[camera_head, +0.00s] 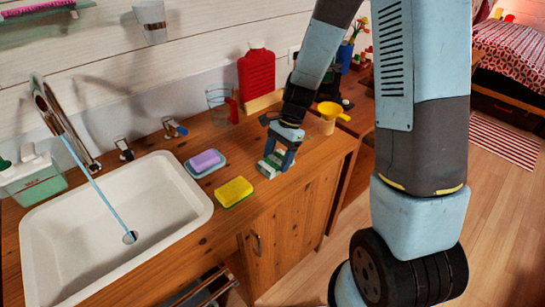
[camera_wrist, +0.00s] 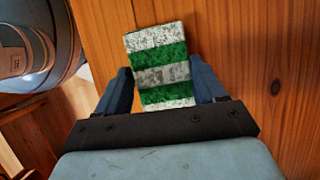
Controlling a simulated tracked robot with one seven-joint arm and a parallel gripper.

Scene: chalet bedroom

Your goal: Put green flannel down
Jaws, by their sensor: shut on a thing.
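The green flannel (camera_wrist: 158,62) is a small cloth with green and white stripes. In the wrist view it sits between the two fingers of my gripper (camera_wrist: 163,88), over the wooden counter. In the head view my gripper (camera_head: 279,163) points down at the counter, right of the yellow sponge, with the flannel (camera_head: 270,167) showing at the fingertips. The gripper is shut on the flannel. The flannel is at or just above the counter top; I cannot tell if it touches.
The wooden counter (camera_head: 225,222) holds a white sink (camera_head: 48,240), a yellow sponge (camera_head: 234,192), a purple soap on a dish (camera_head: 206,161), a glass jug (camera_head: 220,106), a red hot-water bottle (camera_head: 257,75) and a yellow funnel (camera_head: 331,111). Bare wood lies right of the sponge.

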